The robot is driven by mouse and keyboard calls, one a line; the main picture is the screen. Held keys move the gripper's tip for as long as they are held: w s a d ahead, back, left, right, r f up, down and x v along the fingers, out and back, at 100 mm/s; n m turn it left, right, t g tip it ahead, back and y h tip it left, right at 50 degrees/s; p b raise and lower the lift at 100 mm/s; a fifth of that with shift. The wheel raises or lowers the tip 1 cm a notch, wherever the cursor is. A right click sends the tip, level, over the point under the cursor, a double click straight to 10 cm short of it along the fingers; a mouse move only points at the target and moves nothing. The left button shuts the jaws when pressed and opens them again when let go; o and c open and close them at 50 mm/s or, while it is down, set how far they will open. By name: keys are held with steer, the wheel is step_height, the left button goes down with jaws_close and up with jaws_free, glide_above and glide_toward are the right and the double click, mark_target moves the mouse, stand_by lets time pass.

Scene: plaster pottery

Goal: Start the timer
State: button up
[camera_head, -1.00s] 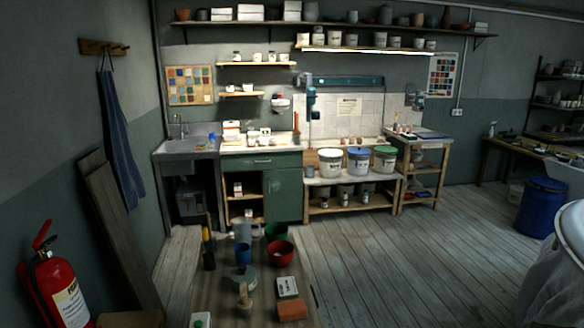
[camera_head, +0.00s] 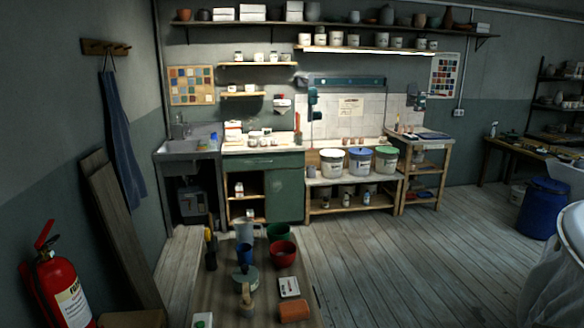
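My gripper is not in view. No thing is clearly readable as the timer. A small white device with a green spot (camera_head: 202,320) sits at the near left of the wooden table (camera_head: 205,292), partly cut off by the lower frame edge. A small flat whitish box with a darker face (camera_head: 289,286) lies at the right of the same table. Either could be the timer; they are too small to tell.
The table also holds a red bowl (camera_head: 282,253), a blue cup (camera_head: 244,257), a green container (camera_head: 278,231), a grey round piece (camera_head: 245,277), a wooden-handled tool (camera_head: 247,302) and an orange block (camera_head: 294,311). A fire extinguisher (camera_head: 60,288) stands left. The floor right is open.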

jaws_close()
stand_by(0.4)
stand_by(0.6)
